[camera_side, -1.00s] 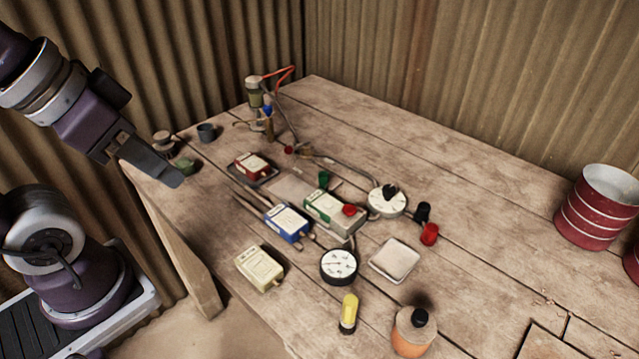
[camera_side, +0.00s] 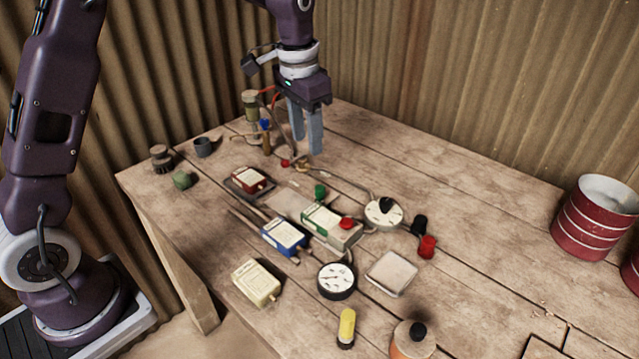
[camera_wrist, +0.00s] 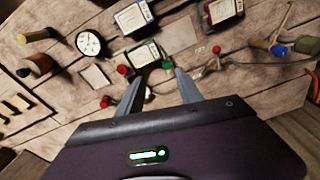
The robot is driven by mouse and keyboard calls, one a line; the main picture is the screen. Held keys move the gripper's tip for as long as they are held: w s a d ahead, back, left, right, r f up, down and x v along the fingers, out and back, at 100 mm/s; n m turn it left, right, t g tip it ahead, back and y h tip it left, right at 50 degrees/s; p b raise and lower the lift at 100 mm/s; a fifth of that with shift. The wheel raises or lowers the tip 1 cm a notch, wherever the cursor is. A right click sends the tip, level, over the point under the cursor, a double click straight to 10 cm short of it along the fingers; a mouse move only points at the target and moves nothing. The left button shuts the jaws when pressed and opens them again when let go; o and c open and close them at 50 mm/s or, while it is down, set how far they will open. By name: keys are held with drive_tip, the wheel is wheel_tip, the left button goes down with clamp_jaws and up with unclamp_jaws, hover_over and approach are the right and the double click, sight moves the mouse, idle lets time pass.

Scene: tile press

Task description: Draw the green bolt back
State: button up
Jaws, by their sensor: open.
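The small green knob (camera_side: 320,191), which I take for the green bolt, stands at the back edge of the box with the green-edged label (camera_side: 322,229). A red knob (camera_side: 347,223) is at that box's right end. My gripper (camera_side: 307,146) points down, open and empty, above the table behind the green knob. In the wrist view the green knob (camera_wrist: 167,65) shows between and beyond the fingertips of my gripper (camera_wrist: 160,76). The gap in height between fingers and knob is hard to tell.
A blue box (camera_side: 285,235), a red box (camera_side: 249,180) and a cream box (camera_side: 257,283) stand close by. A white dial (camera_side: 383,212), a black-rimmed gauge (camera_side: 337,280), pipes and a square plate (camera_side: 392,273) crowd around. The back right of the table is clear.

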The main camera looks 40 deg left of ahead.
drive_tip(key=g, duration=0.1)
hover_over(320, 187)
drive_tip(key=shift+m, duration=0.3)
wheel_tip(320, 187, down, 8)
drive_tip(key=shift+s+f, duration=0.1)
drive_tip(key=shift+f, duration=0.05)
wheel_tip(320, 187, down, 7)
drive_tip(key=shift+r, duration=0.1)
clamp_jaws()
idle(0.6)
